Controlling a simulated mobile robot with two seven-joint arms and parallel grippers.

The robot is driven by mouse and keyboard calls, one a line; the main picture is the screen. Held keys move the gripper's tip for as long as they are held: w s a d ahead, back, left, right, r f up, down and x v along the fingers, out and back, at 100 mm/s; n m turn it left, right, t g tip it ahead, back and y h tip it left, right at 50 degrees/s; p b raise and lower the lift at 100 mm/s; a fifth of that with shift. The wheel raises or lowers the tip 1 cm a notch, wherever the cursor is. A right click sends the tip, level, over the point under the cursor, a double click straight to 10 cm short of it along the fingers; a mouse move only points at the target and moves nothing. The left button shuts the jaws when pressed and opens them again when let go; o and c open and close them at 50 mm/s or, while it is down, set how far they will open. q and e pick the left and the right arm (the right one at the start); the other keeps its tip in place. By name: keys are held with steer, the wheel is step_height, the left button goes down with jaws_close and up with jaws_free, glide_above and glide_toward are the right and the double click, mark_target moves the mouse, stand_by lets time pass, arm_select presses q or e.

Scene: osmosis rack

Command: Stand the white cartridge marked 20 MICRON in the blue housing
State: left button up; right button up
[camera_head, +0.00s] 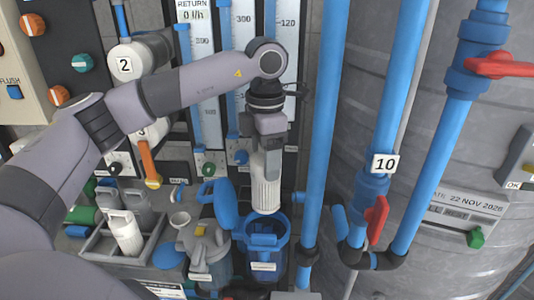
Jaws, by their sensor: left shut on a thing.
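My left gripper (268,146) points down and is shut on the top of a white ribbed cartridge (265,190). The cartridge hangs upright, and its marking cannot be read. The open blue housing (264,240) is right below it, with a white label on its front. The cartridge's lower end appears just above the housing's far rim; the exact gap cannot be told. My right gripper is not in view.
A grey-lidded housing (205,248) stands left of the blue one. Blue vertical pipes (322,130) rise close on the right, with red-handled valves beyond.

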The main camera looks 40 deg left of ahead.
mark_target(265, 184)
arm_select(q)
steer(key=shift+f, duration=0.2)
steer(key=shift+s+f+b, duration=0.1)
steer(key=shift+f+b, duration=2.4)
steer(key=shift+f, duration=0.65)
steer(key=shift+f+b, duration=0.9)
steer(key=shift+f, duration=0.45)
steer(key=shift+f+b, duration=0.9)
steer(key=shift+f, duration=0.45)
step_height(265, 184, down, 9)
steer(key=b, duration=0.6)
steer(key=shift+f, duration=0.1)
